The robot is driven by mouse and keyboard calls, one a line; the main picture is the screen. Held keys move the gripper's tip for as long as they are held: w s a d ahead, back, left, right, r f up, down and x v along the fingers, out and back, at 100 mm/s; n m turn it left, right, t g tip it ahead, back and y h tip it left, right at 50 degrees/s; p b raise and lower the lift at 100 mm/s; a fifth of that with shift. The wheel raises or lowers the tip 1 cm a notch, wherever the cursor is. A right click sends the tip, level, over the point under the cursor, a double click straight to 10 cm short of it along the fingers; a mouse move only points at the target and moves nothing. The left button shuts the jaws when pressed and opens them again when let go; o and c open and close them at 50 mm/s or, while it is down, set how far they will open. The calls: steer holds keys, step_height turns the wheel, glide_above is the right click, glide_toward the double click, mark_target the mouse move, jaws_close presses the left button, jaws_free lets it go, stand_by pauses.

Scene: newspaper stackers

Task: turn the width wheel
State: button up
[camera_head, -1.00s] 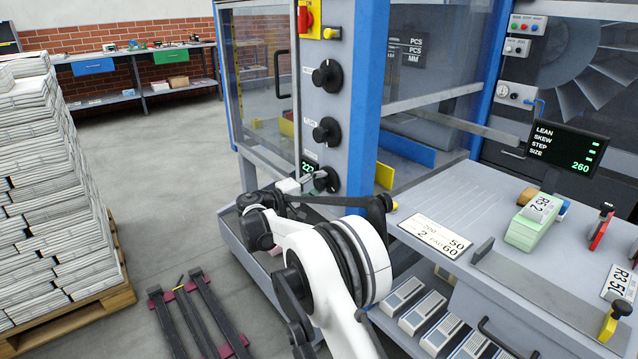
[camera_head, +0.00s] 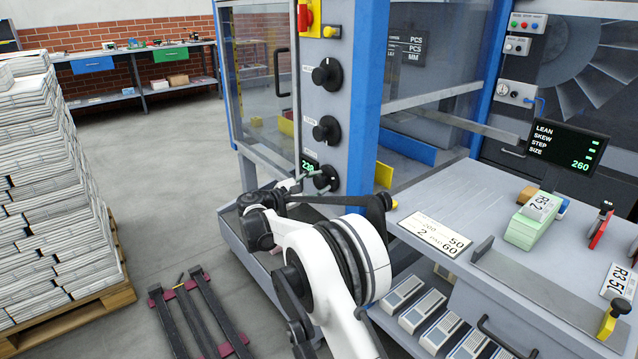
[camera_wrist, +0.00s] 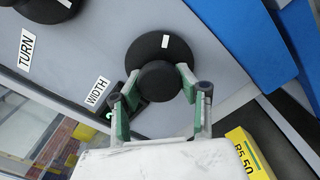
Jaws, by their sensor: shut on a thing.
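The width wheel (camera_head: 325,178) is the lowest of three black round knobs on the grey machine panel. In the wrist view, the black disc of the wheel (camera_wrist: 160,47) bears a white mark near its top, and a smaller round hub stands out in front. The label "WIDTH" (camera_wrist: 97,91) is left of it. My gripper (camera_wrist: 157,78) has its two green-and-grey fingers on either side of the hub, shut on it. In the head view my gripper (camera_head: 305,182) reaches the wheel from the left and partly hides it.
Two more knobs, the middle one (camera_head: 327,130) and the top one (camera_head: 327,74), sit above. A small green display (camera_head: 308,167) is beside the wheel. A blue post (camera_head: 370,110) and grey table (camera_head: 470,210) stand right; a paper stack (camera_head: 45,190) stands left.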

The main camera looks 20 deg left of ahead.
steer(key=n, duration=0.6)
steer(key=shift+s+d, duration=0.1)
steer(key=n, duration=0.5)
steer(key=shift+n, duration=0.4)
stand_by(0.3)
steer(key=o, duration=1.2)
steer(key=v, duration=1.2)
steer(key=shift+s+d+f, duration=0.1)
steer(key=shift+s+d, duration=0.05)
